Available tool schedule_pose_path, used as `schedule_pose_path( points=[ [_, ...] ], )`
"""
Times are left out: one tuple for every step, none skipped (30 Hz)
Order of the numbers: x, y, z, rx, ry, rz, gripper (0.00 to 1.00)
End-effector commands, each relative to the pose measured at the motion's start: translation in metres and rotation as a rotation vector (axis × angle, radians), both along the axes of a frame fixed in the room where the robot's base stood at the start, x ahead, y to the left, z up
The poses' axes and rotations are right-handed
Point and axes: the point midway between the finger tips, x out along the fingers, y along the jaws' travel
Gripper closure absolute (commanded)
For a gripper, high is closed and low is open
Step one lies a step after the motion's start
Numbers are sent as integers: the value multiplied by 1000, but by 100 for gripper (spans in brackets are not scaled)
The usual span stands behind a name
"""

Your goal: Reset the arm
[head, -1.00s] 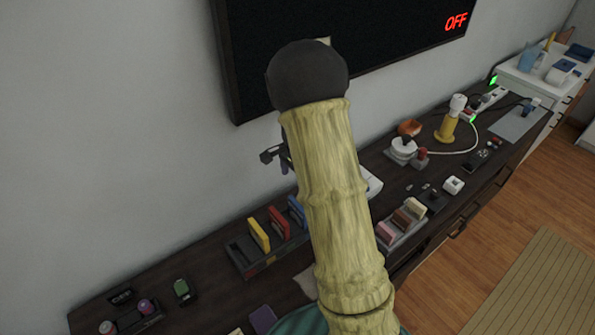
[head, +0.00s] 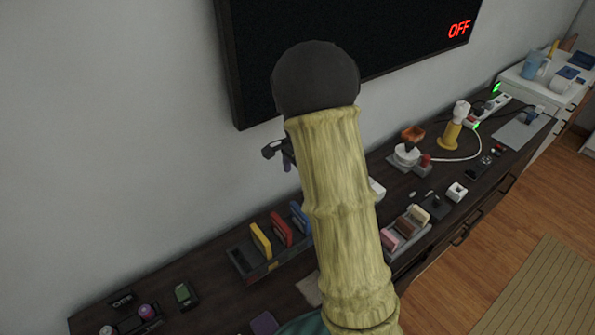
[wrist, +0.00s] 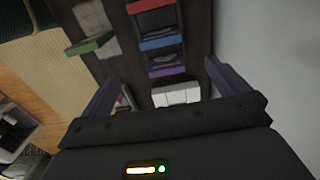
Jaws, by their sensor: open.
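My arm (head: 345,215), yellow and bamboo-textured with a black rounded joint (head: 315,78), rises through the middle of the head view and hides part of the cabinet. In the head view only a small dark part of my gripper shows left of the arm, in front of the wall. In the wrist view, my gripper (wrist: 160,66) has its two purple fingers wide apart. Nothing is held between them. A white blocky thing (wrist: 176,95) shows beyond and between the fingers, apart from them as far as I can tell.
The dark cabinet top (head: 205,265) carries a rack with yellow (head: 261,240), red (head: 281,229) and blue pieces, a tray of blocks (head: 405,228), and a yellow lamp-like thing (head: 451,132). A wall screen (head: 400,35) reading OFF hangs behind my arm. Wooden floor lies right.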

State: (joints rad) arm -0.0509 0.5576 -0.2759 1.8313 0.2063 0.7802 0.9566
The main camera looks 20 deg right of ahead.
Motion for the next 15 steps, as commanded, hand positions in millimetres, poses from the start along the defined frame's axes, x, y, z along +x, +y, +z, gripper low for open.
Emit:
schedule_pose_path(
  points=[
    [0,0,0,0,0,0,0],
    [0,0,0,0,0,0,0],
    [0,0,0,0,0,0,0],
    [0,0,0,0,0,0,0],
    [0,0,0,0,0,1,0],
    [-1,0,0,0,-1,4,0],
    [-2,1,1,1,-2,9,0],
    [-3,1,2,1,-3,19,0],
    [-6,3,3,2,-7,40,0],
    [-9,4,5,2,-10,60,0],
    [-13,6,7,2,-15,87,0],
    [-19,9,10,3,-23,130,0],
    [-24,11,12,2,-30,167,0],
    [-30,14,15,3,-38,209,0],
    [-39,18,18,1,-49,271,0]
  ],
)
